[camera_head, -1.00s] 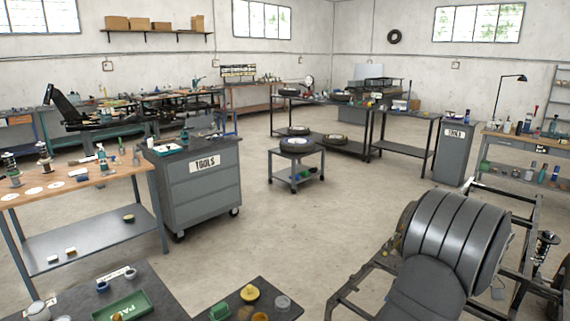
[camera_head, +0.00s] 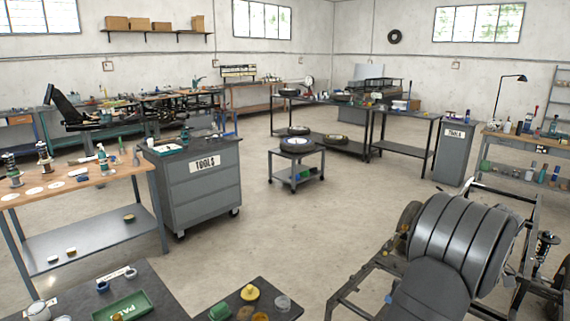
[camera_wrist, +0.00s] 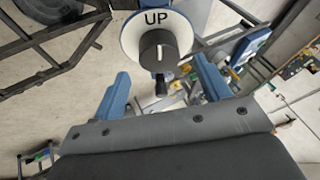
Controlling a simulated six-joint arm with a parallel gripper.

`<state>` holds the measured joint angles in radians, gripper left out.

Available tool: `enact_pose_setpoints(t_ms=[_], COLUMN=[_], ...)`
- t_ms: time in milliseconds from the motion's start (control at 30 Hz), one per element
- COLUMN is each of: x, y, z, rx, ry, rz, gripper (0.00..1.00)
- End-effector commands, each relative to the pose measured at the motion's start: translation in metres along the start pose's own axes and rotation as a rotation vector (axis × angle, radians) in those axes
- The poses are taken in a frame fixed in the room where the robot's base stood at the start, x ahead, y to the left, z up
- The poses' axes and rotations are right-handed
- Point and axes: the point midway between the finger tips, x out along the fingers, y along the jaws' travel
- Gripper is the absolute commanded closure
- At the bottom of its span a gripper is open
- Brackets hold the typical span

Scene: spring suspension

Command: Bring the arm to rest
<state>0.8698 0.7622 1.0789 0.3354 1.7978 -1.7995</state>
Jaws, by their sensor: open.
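My gripper (camera_wrist: 164,76) shows in the wrist view with its two blue fingers spread apart. A white disc marked UP (camera_wrist: 132,40), with a dark cylindrical stem (camera_wrist: 157,52) at its centre, lies beyond the fingertips. The fingers stand apart on either side of the stem, and I see no finger closed on it. How far the disc is from the fingers I cannot tell. In the head view my grey arm (camera_head: 455,245) fills the lower right, and my gripper is hidden there.
A dark chassis frame (camera_head: 350,290) surrounds my arm at the lower right. A coil-spring strut (camera_head: 545,247) stands on its right side. Benches with parts (camera_head: 70,185), a grey tools cabinet (camera_head: 195,185) and a small cart (camera_head: 297,160) stand further off. Open floor (camera_head: 330,225) lies between.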

Motion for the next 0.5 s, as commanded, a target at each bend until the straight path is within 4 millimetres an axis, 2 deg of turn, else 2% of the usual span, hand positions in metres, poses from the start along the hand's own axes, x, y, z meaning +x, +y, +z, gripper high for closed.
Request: enact_pose_setpoints(t_ms=[167,500], x=[0.036,0.034], y=[-0.001,-0.002], z=[0.0,0.0], rx=[0.001,0.284], ry=[0.0,0.0], rz=[-0.002,0.114], gripper=[0.3,0.3])
